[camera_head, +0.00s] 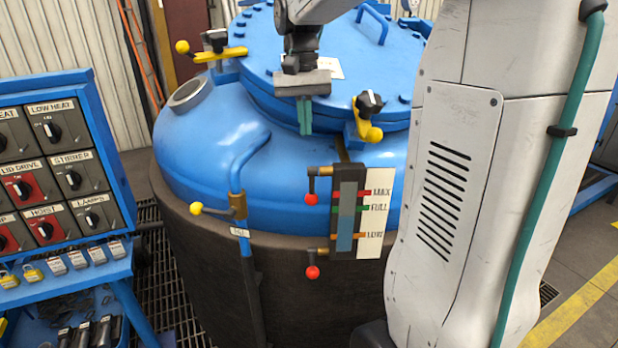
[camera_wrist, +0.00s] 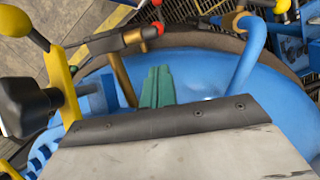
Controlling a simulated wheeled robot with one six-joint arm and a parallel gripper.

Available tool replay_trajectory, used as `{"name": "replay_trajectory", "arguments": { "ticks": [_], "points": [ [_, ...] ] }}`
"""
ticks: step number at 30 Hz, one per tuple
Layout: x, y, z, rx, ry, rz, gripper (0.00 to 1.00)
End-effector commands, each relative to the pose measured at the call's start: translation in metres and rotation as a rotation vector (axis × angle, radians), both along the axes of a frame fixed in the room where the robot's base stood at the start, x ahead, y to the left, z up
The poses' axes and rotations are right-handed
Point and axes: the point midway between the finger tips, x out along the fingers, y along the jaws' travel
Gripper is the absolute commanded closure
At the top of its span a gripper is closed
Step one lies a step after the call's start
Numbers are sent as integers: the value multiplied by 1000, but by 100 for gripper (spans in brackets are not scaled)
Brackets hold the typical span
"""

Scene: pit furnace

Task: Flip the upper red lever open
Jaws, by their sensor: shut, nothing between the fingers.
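The upper red lever (camera_head: 311,198) is on the brass fitting at the top of the sight gauge (camera_head: 347,210). Its red ball hangs below the fitting in the head view. A red ball (camera_wrist: 159,28) also shows beside the gauge in the wrist view. A lower red lever (camera_head: 313,271) hangs at the gauge's bottom fitting. My gripper (camera_head: 305,128) is above the blue vessel, up and slightly left of the upper lever, apart from it in the picture. Its green fingers are shut and empty; they also show in the wrist view (camera_wrist: 157,86).
A blue pipe (camera_head: 240,170) with a yellow-ball valve (camera_head: 197,208) stands left of the gauge. A yellow-handled clamp (camera_head: 370,118) is on the lid rim right of my gripper. A control panel (camera_head: 45,165) is at the far left.

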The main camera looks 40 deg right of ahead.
Motion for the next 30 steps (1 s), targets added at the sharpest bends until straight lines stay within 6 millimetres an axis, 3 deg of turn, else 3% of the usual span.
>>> {"name": "replay_trajectory", "arguments": {
  "ticks": [9,15,21,30],
  "points": [
    [-11,3,-71,2,4,0,100],
    [-15,4,-106,1,3,0,100],
    [-17,4,-123,0,0,0,100],
    [-17,4,-126,-1,-1,0,100]
  ]
}}
